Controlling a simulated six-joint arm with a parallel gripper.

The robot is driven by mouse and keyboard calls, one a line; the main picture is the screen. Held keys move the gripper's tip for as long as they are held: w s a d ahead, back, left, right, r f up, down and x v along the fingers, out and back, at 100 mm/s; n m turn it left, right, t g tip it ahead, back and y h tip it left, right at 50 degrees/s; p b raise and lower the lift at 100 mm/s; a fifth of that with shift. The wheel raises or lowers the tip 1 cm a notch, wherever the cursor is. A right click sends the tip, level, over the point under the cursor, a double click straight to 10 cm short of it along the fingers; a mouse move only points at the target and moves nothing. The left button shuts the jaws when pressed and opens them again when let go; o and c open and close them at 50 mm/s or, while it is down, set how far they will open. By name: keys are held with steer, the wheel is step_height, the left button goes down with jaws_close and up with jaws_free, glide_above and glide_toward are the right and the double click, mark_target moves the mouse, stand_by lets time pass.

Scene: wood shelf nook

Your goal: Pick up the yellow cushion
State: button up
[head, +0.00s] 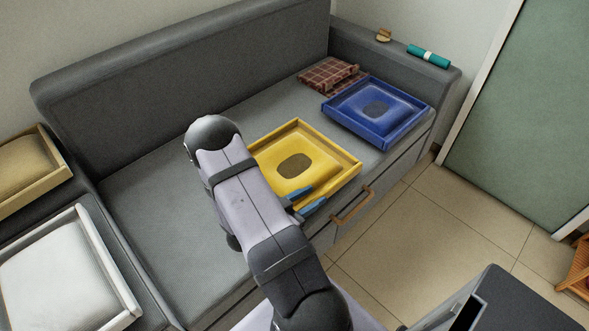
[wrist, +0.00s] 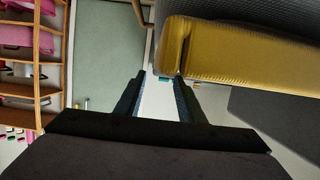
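The yellow cushion (head: 325,157) lies on the grey sofa seat. It is square, with a raised rim and a dark rounded patch in its middle. In the wrist view the yellow cushion (wrist: 240,55) fills the upper right, edge-on. My gripper (head: 306,199) is at the cushion's front edge, with its blue fingers apart. In the wrist view my gripper (wrist: 160,77) is open, with nothing seen between its fingers. The right finger is close to the cushion's near corner; I cannot tell whether they touch. My arm hides the cushion's left part in the head view.
A blue cushion (head: 345,112) and a brown checked cloth (head: 326,75) lie behind the yellow cushion. A teal roll (head: 429,56) lies on the armrest. A wooden handle (head: 352,207) sticks out from the sofa's front. The seat left of my arm is clear.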

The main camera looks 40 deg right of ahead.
mark_target(327, 190)
steer(key=shift+s+b+x, duration=0.2)
steer(key=shift+b+x, duration=0.1)
steer(key=shift+x, duration=2.85)
steer(key=shift+c, duration=0.3)
jaws_close()
